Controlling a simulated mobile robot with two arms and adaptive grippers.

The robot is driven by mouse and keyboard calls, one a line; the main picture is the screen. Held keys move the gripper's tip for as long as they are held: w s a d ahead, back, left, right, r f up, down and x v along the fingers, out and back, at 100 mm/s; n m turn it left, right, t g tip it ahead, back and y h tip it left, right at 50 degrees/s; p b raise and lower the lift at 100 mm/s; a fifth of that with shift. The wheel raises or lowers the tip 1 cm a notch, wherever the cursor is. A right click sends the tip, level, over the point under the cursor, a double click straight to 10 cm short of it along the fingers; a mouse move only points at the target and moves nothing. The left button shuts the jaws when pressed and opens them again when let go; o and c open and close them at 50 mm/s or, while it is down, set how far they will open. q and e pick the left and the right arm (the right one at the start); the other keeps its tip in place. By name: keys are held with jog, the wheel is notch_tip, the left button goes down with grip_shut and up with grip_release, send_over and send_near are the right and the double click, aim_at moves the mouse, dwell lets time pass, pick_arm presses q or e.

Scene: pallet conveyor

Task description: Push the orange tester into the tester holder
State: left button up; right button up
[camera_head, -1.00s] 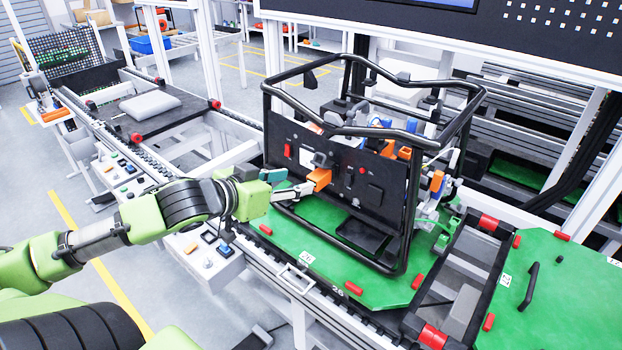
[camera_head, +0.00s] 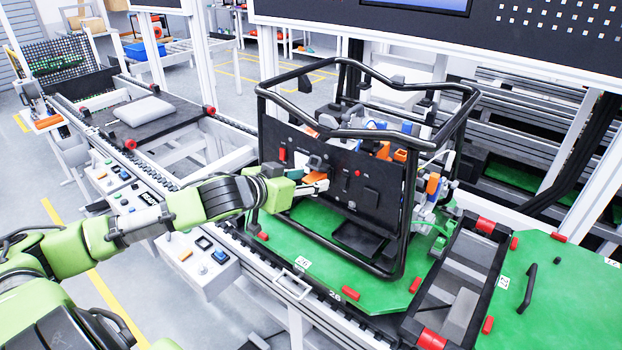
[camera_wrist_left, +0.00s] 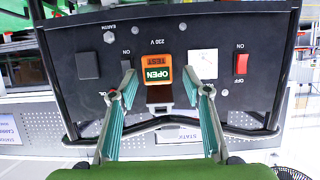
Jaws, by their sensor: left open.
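The orange tester (camera_head: 314,176) is at the front of the black panel of the framed unit. In the left wrist view the tester (camera_wrist_left: 157,66) shows a green and orange face marked OPEN and TEST, with a dark brown block below it. My left gripper (camera_head: 318,185) is right at the tester and partly covers it. In the left wrist view my gripper (camera_wrist_left: 158,78) is open, one finger on each side of the tester. Contact cannot be told. The tester holder cannot be clearly told apart from the panel. My right gripper is not in view.
The black panel (camera_head: 345,200) carries a red switch (camera_head: 282,154) and other controls. A black tubular frame (camera_head: 408,220) surrounds it on a green pallet (camera_head: 335,268). A control box (camera_head: 205,265) stands in front of the conveyor. Another green pallet (camera_head: 570,285) is at the right.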

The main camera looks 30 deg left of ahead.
pick_arm(q)
jog(key=shift+w+d+f, duration=0.15)
jog(key=shift+w+f, duration=0.1)
jog(key=shift+w, duration=0.3)
jog(key=shift+c, duration=0.3)
grip_shut()
dwell(0.9)
jog(key=shift+s, duration=0.2)
jog(key=shift+s, duration=0.65)
jog(key=shift+s+p, duration=0.1)
jog(key=shift+p, duration=0.25)
